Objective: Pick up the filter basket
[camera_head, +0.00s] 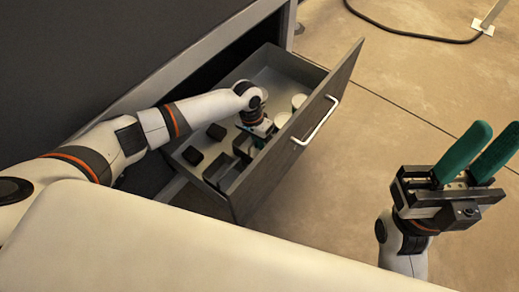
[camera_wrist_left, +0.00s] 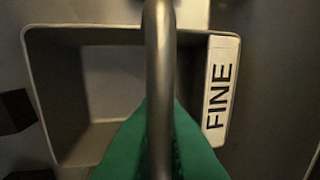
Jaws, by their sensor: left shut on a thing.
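The filter basket (camera_wrist_left: 52,90) fills much of the left wrist view as a grey square-walled box with a white "FINE" label (camera_wrist_left: 220,90) on its right rim. A metal handle bar (camera_wrist_left: 160,70) crosses over it. The green fingers of my left gripper (camera_wrist_left: 160,150) are shut on this bar. In the head view my left gripper (camera_head: 258,137) reaches down into the open drawer, and the wrist hides most of the basket. I cannot tell whether the basket is lifted. My right gripper (camera_head: 498,130) is open and empty at the right, outside the drawer.
The grey drawer (camera_head: 262,178) stands open, with a bar handle (camera_head: 316,122) on its front. Inside are black blocks (camera_head: 216,131) and (camera_head: 192,155), and white round containers (camera_head: 299,101). A pale surface (camera_head: 150,245) covers the lower left.

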